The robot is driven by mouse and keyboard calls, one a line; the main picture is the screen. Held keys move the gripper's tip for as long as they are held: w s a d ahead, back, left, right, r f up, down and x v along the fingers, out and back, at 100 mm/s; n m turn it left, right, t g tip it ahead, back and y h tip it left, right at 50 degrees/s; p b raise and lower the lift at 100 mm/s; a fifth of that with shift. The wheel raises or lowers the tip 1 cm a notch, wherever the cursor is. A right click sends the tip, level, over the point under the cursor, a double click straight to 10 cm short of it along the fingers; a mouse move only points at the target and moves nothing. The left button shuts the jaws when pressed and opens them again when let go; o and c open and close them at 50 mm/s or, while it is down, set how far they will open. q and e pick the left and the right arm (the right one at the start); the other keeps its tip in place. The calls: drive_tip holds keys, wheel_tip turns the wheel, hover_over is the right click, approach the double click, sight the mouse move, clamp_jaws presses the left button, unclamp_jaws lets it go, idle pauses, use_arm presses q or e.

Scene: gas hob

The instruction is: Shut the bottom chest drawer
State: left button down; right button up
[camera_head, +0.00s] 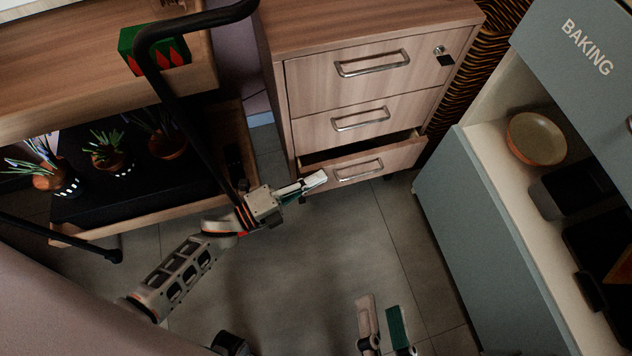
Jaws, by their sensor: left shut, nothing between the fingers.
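The wooden chest of drawers (290,40) stands at the top middle. Its bottom drawer (405,155) is pulled out a little, with a dark gap showing above its front. The drawer has a metal handle (360,171). My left gripper (322,180) is shut and empty, its tips at the left end of the bottom drawer's front. I cannot tell whether they touch it. The upper two drawers look shut. My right gripper (383,308) is at the bottom edge, open and empty, well away from the chest.
A wooden shelf unit with potted plants (108,155) and a dark metal rail (190,115) stands at left, close to my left arm. A grey cabinet (485,235) with an open compartment holding a bowl (536,138) is at right. The tiled floor (310,260) between is clear.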

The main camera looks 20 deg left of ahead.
drive_tip(key=shift+a, duration=0.1)
use_arm(q)
drive_tip(key=shift+w+a, duration=0.1)
drive_tip(key=shift+w+a, duration=0.75)
drive_tip(key=shift+w, duration=0.3)
drive_tip(key=shift+s, duration=0.1)
